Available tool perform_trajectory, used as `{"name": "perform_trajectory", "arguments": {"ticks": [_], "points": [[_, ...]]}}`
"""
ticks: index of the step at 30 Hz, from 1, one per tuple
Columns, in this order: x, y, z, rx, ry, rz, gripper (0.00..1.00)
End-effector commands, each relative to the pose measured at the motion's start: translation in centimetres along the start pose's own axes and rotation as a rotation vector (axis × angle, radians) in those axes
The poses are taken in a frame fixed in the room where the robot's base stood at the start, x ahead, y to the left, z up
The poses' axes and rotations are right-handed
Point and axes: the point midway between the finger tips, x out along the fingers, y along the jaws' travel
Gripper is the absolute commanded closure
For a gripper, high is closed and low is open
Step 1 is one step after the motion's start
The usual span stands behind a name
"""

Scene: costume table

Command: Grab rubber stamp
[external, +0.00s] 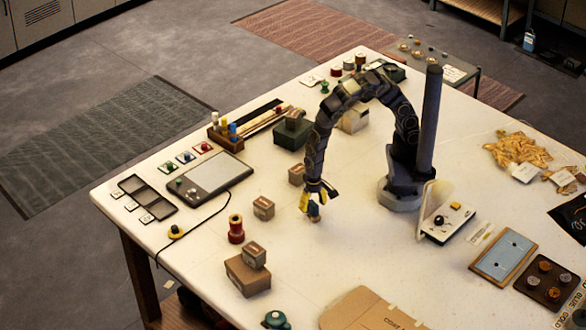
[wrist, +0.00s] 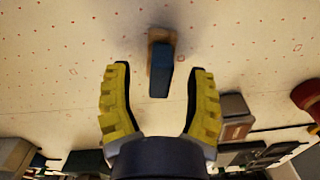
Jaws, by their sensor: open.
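A small block with a dark blue part and a tan wooden part, which looks like the rubber stamp (wrist: 161,80), lies between and just beyond my fingertips in the wrist view. In the external view the stamp (external: 313,210) shows as a small blue shape just under my gripper (external: 317,198). My gripper (wrist: 161,70) is open, with its yellow ribbed fingers spread on either side of the stamp. I see a gap between the stamp and each finger. My gripper points down at the table. In the external view the fingers partly hide the stamp.
Small cardboard boxes (external: 263,208) stand left of my gripper, with a red spool (external: 236,229) farther left. A white stand with knobs (external: 447,222) is to the right. An open cardboard piece (external: 365,312) lies at the front. The white table (external: 335,255) is clear just in front of the stamp.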

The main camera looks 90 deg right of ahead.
Motion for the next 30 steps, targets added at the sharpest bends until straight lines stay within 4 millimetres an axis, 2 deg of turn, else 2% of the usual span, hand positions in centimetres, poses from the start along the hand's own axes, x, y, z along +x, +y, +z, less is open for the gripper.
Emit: {"name": "perform_trajectory", "arguments": {"ticks": [1,6,14,17,18,30], "points": [[0.8,0.0,0.1,0.002,-0.003,0.002,0.46],[1.9,0.0,0.0,0.000,-0.003,0.000,0.46],[2.0,0.0,0.0,-0.002,-0.001,-0.001,0.46],[2.0,0.0,0.0,-0.002,0.000,-0.001,0.83],[2.0,0.0,0.0,-0.002,0.000,-0.001,1.00],[2.0,0.0,0.0,-0.001,0.000,0.000,1.00]]}}
